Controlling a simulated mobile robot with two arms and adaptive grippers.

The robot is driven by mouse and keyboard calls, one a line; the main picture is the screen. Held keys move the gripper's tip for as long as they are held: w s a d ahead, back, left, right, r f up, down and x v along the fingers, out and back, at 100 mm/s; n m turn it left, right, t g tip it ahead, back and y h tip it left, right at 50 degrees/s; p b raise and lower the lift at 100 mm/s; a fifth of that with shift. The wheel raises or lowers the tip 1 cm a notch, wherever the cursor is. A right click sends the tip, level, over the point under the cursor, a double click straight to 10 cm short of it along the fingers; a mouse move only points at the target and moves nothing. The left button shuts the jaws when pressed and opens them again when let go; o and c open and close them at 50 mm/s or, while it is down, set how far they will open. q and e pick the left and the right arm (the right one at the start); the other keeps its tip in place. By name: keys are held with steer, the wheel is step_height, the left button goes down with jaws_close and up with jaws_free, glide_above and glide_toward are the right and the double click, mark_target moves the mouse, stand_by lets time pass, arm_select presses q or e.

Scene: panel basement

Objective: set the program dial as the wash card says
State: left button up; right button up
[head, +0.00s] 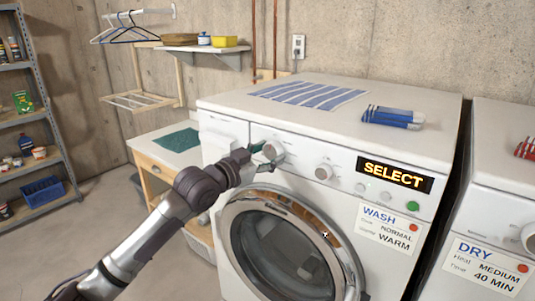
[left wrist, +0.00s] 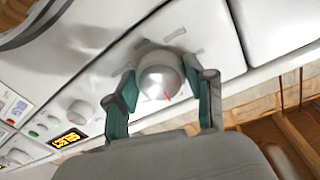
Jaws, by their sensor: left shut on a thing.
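The white washer (head: 285,150) has two round dials on its front panel. My left gripper (head: 266,158) is shut on the left dial (head: 274,150), with its teal fingers on either side. In the left wrist view the gripped dial (left wrist: 160,75) shows a red pointer line toward its lower right and grey marks around it; I cannot read any labels there. The second dial (head: 324,171) stands free to the right. The wash card (head: 387,228) reads "NORMAL" and "WARM"; its small row names are blurred. The display (head: 394,174) reads "SELECT". My right gripper is out of view.
A dryer (head: 500,200) with its own card (head: 487,265) stands to the right. A striped cloth (head: 308,92) and a blue-and-white pack (head: 392,117) lie on the washer top. A wooden cabinet (head: 165,160) stands left. Open floor lies at lower left.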

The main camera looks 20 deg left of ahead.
arm_select(q)
steer(key=m+p, duration=0.1)
steer(key=m, duration=0.2)
steer(key=shift+a+r+p, duration=0.1)
steer(key=shift+r+p, duration=0.1)
steer(key=shift+p, duration=0.1)
steer(key=m+p, duration=0.2)
steer(key=m, duration=0.2)
steer(key=shift+y, duration=0.4)
steer(key=shift+m+p, duration=0.3)
steer(key=o, duration=1.2)
steer(key=shift+s+a+f, duration=0.1)
steer(key=shift+s, duration=0.15)
steer(key=v, duration=1.1)
steer(key=shift+s+a, duration=0.1)
steer(key=shift+s, duration=0.1)
